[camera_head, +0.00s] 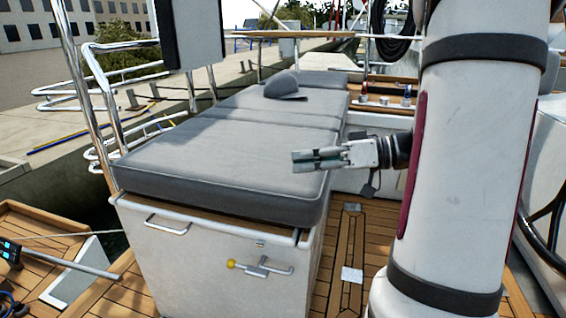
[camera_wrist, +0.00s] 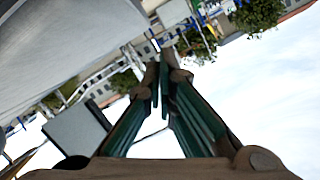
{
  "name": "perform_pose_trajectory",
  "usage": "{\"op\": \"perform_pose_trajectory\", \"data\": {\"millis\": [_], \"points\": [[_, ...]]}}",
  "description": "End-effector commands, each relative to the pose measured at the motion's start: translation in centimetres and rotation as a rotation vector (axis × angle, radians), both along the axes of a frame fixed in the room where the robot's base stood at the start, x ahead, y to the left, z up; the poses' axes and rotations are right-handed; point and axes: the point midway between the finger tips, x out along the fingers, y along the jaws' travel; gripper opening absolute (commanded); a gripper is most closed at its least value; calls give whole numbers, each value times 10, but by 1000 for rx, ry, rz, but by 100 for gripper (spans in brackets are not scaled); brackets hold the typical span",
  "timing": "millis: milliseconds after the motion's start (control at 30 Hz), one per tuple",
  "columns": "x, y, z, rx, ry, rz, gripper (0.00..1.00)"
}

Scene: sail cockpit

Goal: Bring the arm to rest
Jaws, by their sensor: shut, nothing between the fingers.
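My gripper (camera_head: 318,160) shows in the head view at the right edge of the long grey cushion, pointing left. Its fingers are together and nothing is held between them. In the wrist view the two green-sided fingers of my gripper (camera_wrist: 160,85) run up the middle and come close together at their tips. My arm crosses the right side of the head view and hides part of the cockpit behind it. From this view I cannot tell whether the gripper touches the cushion or is above it.
A grey cap (camera_head: 285,87) lies on the cushion. Several small items stand on a wooden ledge behind. Metal rails (camera_head: 90,95) stand at left. Part of a steering wheel (camera_head: 545,225) shows at right.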

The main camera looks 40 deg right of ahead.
Motion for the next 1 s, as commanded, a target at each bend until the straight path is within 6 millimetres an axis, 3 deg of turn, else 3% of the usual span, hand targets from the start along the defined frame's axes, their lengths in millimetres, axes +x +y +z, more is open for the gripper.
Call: {"op": "perform_pose_trajectory", "data": {"millis": [233, 533, 633, 767, 867, 1000], "points": [[-24, -18, 8, 1, -1, 0, 0], [-28, -20, 9, 0, -3, 0, 0], [-28, -13, 11, 4, 13, 18, 0], [-31, 28, 18, 24, 120, 112, 0], [-43, 81, 23, 27, 288, 224, 0], [-79, 149, 22, -37, 565, 345, 0]]}}
